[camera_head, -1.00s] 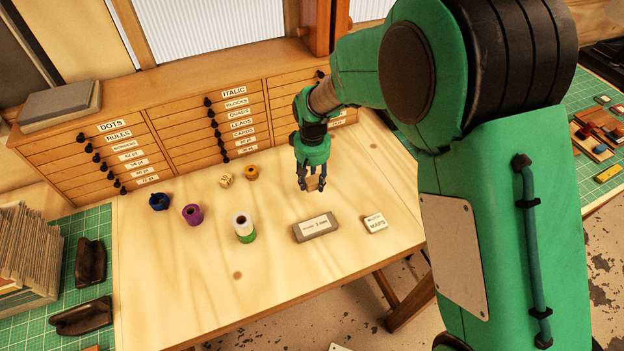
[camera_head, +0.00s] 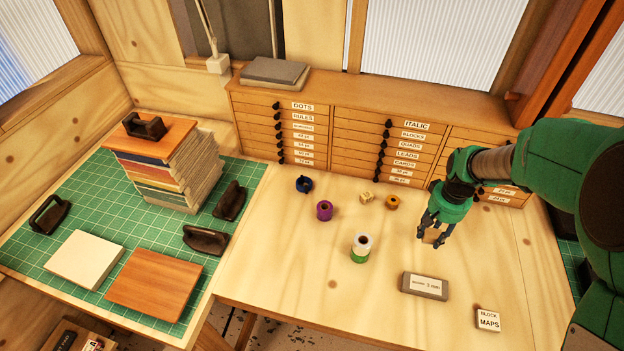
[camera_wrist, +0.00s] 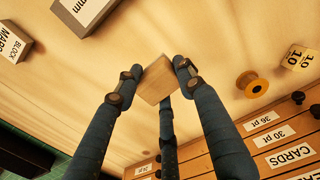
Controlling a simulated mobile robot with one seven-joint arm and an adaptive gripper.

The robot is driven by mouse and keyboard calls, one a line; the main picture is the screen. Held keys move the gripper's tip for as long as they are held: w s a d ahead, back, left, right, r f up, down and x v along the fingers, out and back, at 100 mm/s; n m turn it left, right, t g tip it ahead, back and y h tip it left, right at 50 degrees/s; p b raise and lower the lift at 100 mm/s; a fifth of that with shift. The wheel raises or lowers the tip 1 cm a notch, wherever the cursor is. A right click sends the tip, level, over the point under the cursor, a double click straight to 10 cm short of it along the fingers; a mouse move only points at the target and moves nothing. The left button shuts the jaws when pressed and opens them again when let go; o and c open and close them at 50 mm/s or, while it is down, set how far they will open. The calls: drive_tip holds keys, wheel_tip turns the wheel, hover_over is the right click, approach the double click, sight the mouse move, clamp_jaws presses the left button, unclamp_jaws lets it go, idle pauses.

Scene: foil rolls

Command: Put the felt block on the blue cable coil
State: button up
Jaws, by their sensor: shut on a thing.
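My gripper (camera_head: 434,235) is shut on a small plain tan block (camera_head: 432,238), which I take to be the felt block. In the wrist view the tan block (camera_wrist: 156,82) sits between the tips of my fingers (camera_wrist: 157,70). It appears to be above the wooden table; the exact gap is hard to tell. The blue cable coil (camera_head: 304,184) is a small dark blue ring at the table's back left, near the drawers. It is well to the left of my gripper, and nothing shows on top of it. It is not in the wrist view.
Drawers (camera_head: 350,140) line the back.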

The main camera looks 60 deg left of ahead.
drive_tip(key=s+a+r+n+p, duration=0.1)
drive_tip(key=s+a+p, duration=0.5)
drive_tip(key=s+a, duration=0.7)
drive_tip(key=s+a+r+n+p, duration=0.2)
drive_tip(key=s+a+p, duration=0.3)
drive_tip(key=s+a, duration=0.8)
drive_tip(key=shift+s+a+r+p, duration=0.15)
drive_tip(key=shift+s+r+p, duration=0.15)
drive_tip(key=shift+p, duration=0.05)
drive_tip(key=shift+w+a, duration=0.1)
drive_tip(key=shift+a, duration=0.05)
drive_tip(key=p, duration=0.3)
hover_over(303, 181)
drive_tip(key=shift+d+f, duration=0.25)
drive_tip(key=shift+f, duration=0.5)
drive_tip(key=shift+a, duration=0.1)
drive_tip(key=shift+a, duration=0.2)
drive_tip(key=shift+f+p, duration=0.4)
drive_tip(key=shift+f, duration=1.35)
drive_tip(key=shift+f, duration=0.1)
